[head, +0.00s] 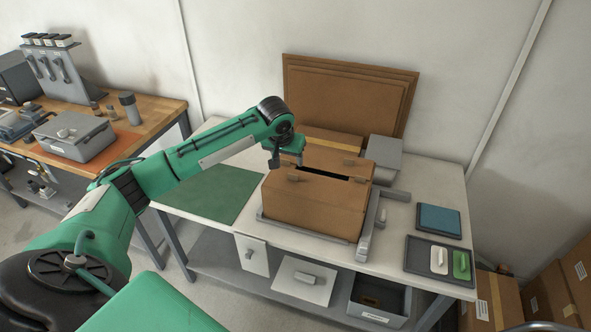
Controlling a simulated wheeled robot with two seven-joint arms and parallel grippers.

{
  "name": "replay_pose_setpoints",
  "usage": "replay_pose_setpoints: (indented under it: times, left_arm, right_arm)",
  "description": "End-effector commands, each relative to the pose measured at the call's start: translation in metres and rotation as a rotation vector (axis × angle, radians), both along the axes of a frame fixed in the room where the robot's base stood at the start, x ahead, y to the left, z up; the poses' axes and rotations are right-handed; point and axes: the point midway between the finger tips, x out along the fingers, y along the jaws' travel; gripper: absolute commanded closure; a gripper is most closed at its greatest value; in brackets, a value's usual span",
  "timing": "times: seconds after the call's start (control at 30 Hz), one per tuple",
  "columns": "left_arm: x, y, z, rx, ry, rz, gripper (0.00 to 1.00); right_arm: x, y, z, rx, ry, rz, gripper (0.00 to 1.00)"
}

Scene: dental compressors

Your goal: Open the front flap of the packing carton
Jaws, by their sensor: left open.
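The brown packing carton (314,210) stands upright on the white table, in a grey frame. Its top flaps lie nearly flat, with a dark narrow gap between the front flap (325,185) and the back flap (338,160). Small grey tabs sit on the flaps. My left gripper (287,162) points down at the carton's left top edge, above or beside the gap. Its jaws are open with nothing seen between them. Whether it touches the carton cannot be told. My right gripper is not in view.
A green mat (207,193) lies left of the carton. Flat brown cardboard (348,92) leans on the wall behind. A dark tray (431,268) with a white and a green item, and a blue pad (439,219), lie right. A wooden bench (150,118) stands at left.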

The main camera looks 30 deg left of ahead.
Motion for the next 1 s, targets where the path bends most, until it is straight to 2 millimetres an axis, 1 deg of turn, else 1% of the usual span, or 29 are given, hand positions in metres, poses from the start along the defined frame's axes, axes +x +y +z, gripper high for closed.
replay_pose_setpoints:
  times: [0.03,0.3,0.4,0.5,0.7,0.97,1.0]
  left_arm:
    - [0.004,0.001,-0.008,-0.001,0.005,0.001,0.45]
    - [0.025,0.006,-0.061,0.000,0.004,0.000,0.45]
    - [0.031,0.007,-0.076,0.000,0.001,0.000,0.45]
    - [0.035,0.008,-0.087,0.000,0.001,0.000,0.45]
    - [0.039,0.009,-0.097,0.000,-0.001,-0.002,0.45]
    - [0.040,0.009,-0.099,0.001,-0.001,-0.002,0.45]
    - [0.040,0.009,-0.099,0.001,-0.001,-0.002,0.49]
  right_arm:
    - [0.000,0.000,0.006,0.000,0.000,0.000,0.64]
    - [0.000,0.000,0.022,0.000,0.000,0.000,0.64]
    - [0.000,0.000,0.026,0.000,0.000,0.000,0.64]
    - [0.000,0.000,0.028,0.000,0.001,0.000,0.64]
    - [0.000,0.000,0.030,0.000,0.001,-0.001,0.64]
    - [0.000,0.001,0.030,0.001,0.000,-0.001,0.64]
    - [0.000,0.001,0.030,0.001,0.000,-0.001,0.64]
